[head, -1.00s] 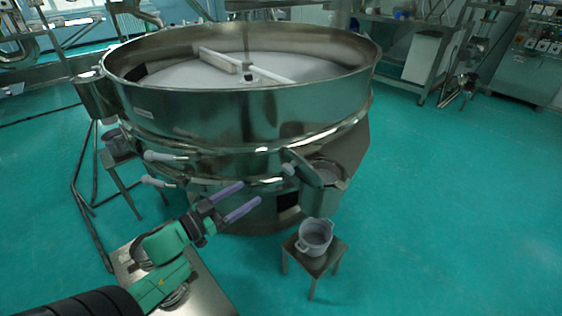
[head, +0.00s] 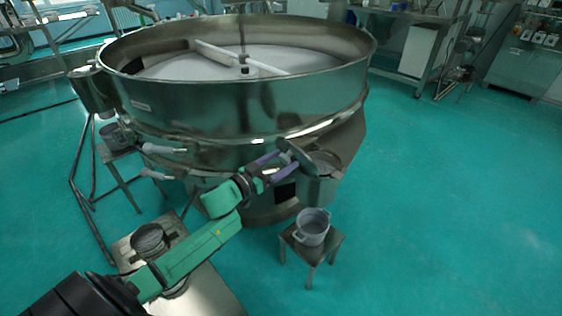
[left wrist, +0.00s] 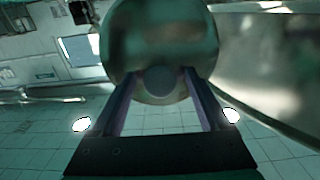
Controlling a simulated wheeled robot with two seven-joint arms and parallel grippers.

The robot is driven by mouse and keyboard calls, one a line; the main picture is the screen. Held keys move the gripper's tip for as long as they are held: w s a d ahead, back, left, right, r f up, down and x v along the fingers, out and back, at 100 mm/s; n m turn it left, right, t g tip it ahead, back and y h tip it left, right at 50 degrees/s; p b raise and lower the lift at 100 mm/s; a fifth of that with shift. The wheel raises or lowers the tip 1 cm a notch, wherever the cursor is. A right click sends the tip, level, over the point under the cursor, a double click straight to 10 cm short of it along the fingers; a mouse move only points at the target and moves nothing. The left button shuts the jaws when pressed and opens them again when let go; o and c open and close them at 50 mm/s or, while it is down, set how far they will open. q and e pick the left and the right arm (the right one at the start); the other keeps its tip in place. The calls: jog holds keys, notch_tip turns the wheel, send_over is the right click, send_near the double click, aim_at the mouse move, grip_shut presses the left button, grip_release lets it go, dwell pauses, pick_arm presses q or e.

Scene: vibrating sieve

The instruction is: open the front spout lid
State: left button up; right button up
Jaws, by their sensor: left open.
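The front spout lid (head: 297,154) is an upright dark metal plate at the left side of the front spout (head: 326,168), low on the big round steel sieve (head: 240,115). In the left wrist view the lid (left wrist: 160,35) is a large greenish disc with a round grey knob (left wrist: 160,81). My left gripper (head: 287,162) is open at the lid, with its purple fingers pointing at it. In the left wrist view the knob appears between the fingers (left wrist: 160,75); I cannot tell whether they touch it. My right gripper is not in view.
A grey pot (head: 312,227) stands on a small stool (head: 318,253) below the spout. A metal platform (head: 215,288) lies under my left arm. Clamp handles (head: 163,149) stick out from the sieve's left side. The green floor at the right is clear.

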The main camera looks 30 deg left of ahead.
pick_arm(q)
grip_shut()
dwell(1.3)
